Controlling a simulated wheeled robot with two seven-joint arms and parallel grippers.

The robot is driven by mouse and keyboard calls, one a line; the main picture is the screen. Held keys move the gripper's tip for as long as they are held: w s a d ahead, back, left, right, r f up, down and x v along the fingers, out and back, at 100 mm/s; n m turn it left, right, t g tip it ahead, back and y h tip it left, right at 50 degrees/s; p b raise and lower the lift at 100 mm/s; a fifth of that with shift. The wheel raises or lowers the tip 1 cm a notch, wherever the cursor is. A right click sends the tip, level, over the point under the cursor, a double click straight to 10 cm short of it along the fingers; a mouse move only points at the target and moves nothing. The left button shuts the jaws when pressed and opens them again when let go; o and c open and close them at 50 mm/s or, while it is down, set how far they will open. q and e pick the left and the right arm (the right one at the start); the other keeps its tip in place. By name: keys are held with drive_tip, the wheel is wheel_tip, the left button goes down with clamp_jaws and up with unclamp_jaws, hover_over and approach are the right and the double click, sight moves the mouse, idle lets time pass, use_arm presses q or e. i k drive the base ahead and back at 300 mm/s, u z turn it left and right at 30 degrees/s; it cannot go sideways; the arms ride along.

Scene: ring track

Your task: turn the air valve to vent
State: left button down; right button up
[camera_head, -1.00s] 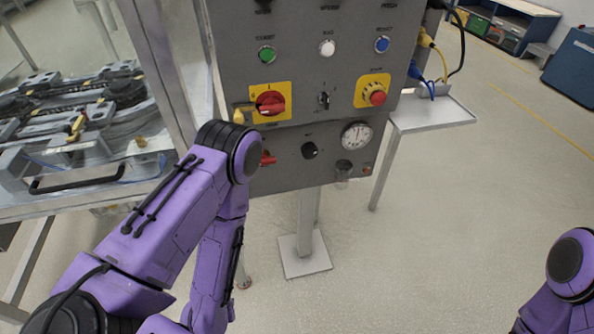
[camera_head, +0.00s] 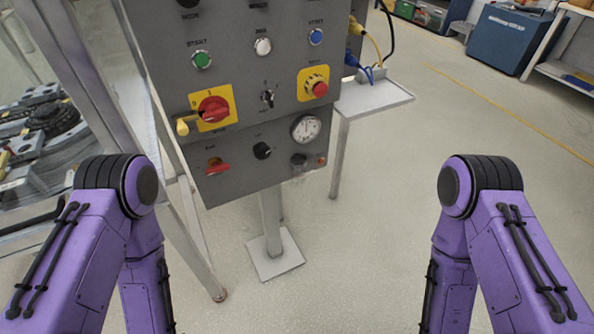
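The grey control panel (camera_head: 233,120) stands ahead at upper middle. A red lever handle (camera_head: 217,168), which looks like the air valve, sits at its lower left, below a red rotary switch (camera_head: 213,109) on a yellow plate. Its label is too small to read. A black knob (camera_head: 262,150) and a round white gauge (camera_head: 306,128) are to the right of the lever. Both my purple arms show, bent at the elbow, left and right of the panel's lower part. Neither gripper shows; both are below the picture. Nothing of mine appears to touch the panel.
A yellow padlock-like piece (camera_head: 184,125) hangs beside the rotary switch. A red emergency button (camera_head: 320,88) is at right. A small grey shelf (camera_head: 375,98) juts out right of the panel. A metal-framed machine stands at left.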

sight(217, 167)
drive_tip(key=k, duration=1.3)
drive_tip(key=z, duration=0.65)
drive_tip(key=i, duration=1.2)
drive_tip(key=u, duration=0.5)
